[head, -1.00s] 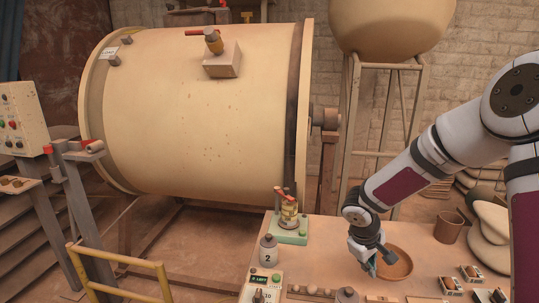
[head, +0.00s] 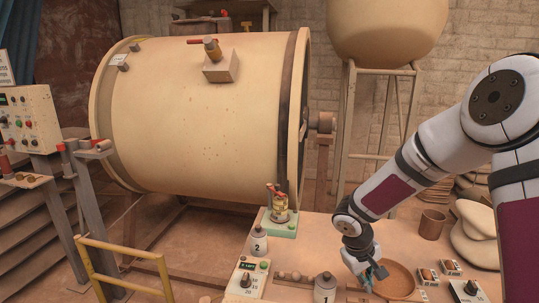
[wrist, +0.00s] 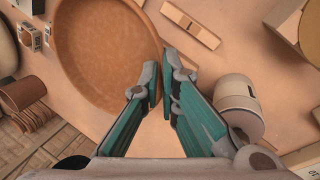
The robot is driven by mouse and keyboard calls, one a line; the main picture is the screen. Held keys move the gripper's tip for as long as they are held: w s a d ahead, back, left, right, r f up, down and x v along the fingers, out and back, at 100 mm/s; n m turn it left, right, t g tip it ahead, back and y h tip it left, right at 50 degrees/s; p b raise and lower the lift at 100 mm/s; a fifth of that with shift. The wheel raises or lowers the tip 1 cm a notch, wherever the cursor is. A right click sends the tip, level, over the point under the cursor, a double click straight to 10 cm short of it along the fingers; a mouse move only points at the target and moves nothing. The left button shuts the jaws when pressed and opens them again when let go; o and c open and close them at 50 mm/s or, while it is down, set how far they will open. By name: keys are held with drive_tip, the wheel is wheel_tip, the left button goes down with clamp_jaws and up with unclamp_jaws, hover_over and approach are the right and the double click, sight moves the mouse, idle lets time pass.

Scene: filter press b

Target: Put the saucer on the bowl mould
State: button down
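The saucer is a shallow round terracotta dish (head: 400,283), at the front of the table in the head view. In the wrist view the saucer (wrist: 105,45) fills the upper left, its near rim reaching between my fingertips. My gripper (head: 374,274) is over the saucer's left edge. In the wrist view my gripper (wrist: 162,78) has its teal fingers nearly closed about the rim. The saucer's height above the table is hard to judge. I cannot identify the bowl mould with certainty; pale rounded stacked shapes (head: 476,230) stand at the table's right.
A brown cup (head: 433,223) stands behind the saucer. Weights marked 2 (head: 258,241) and 1 (head: 325,287), a control box (head: 246,281) and small switch blocks (head: 450,267) lie around it. The big drum (head: 205,120) is behind; the table's middle is fairly clear.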

drive_tip(key=s+a+m+g, duration=0.1)
drive_tip(key=s+a+m, duration=0.2)
drive_tip(key=a, duration=0.3)
drive_tip(key=shift+a+m, duration=0.2)
drive_tip(key=shift+m, duration=0.2)
drive_tip(key=shift+f, duration=0.1)
